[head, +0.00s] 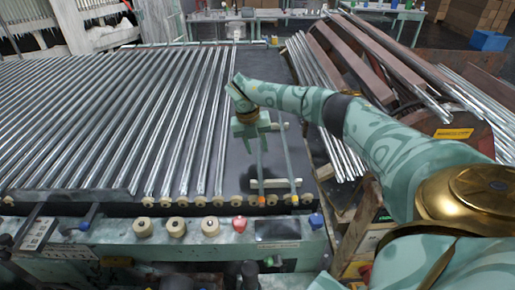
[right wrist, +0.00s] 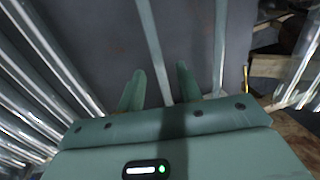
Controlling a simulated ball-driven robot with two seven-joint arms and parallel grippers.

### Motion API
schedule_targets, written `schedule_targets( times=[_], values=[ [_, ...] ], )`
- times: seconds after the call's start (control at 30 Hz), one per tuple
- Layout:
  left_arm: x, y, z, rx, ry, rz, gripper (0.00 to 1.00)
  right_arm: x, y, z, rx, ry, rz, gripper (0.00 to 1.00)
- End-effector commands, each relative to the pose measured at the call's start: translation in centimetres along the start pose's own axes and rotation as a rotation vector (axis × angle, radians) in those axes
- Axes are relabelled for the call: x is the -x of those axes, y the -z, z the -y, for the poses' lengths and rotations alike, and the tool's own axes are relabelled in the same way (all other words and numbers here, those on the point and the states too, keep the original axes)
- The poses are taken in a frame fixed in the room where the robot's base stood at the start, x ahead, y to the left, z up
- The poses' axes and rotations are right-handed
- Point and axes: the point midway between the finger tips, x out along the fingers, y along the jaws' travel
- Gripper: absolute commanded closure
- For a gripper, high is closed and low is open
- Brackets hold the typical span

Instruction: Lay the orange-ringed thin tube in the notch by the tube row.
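The left one (head: 262,160) runs from beneath my right gripper (head: 257,132) to the bed's near edge. In the right wrist view my right gripper (right wrist: 160,78) is open. A thin tube (right wrist: 152,45) passes between its fingers in the picture, apparently below them, and another (right wrist: 219,45) lies outside to the right. I cannot make out the notch clearly. My left gripper is not in view.
Several knobs (head: 210,226) line the front panel. Loose metal tubes (head: 318,100) and a rusty rack (head: 440,125) stand right of the bed. Bare bed shows around the thin tubes.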

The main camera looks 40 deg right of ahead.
Motion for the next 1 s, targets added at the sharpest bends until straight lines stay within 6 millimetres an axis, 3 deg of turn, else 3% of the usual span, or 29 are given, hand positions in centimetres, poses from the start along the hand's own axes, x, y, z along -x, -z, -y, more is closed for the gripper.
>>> schedule_targets(
  times=[0.2, 0.4, 0.6, 1.0],
  values=[
    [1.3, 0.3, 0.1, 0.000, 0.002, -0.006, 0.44, 5.8, -0.1, 0.1, -0.001, -0.002, 0.006, 0.65],
    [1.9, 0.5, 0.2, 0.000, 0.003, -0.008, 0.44, 9.5, 0.0, 0.0, 0.000, -0.002, 0.003, 0.65],
    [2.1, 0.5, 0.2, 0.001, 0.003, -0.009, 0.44, 10.9, 0.0, 0.0, -0.001, 0.000, 0.001, 0.65],
    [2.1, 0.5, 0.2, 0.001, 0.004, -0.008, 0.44, 10.9, 0.0, 0.0, -0.001, 0.000, 0.001, 0.65]
  ],
)
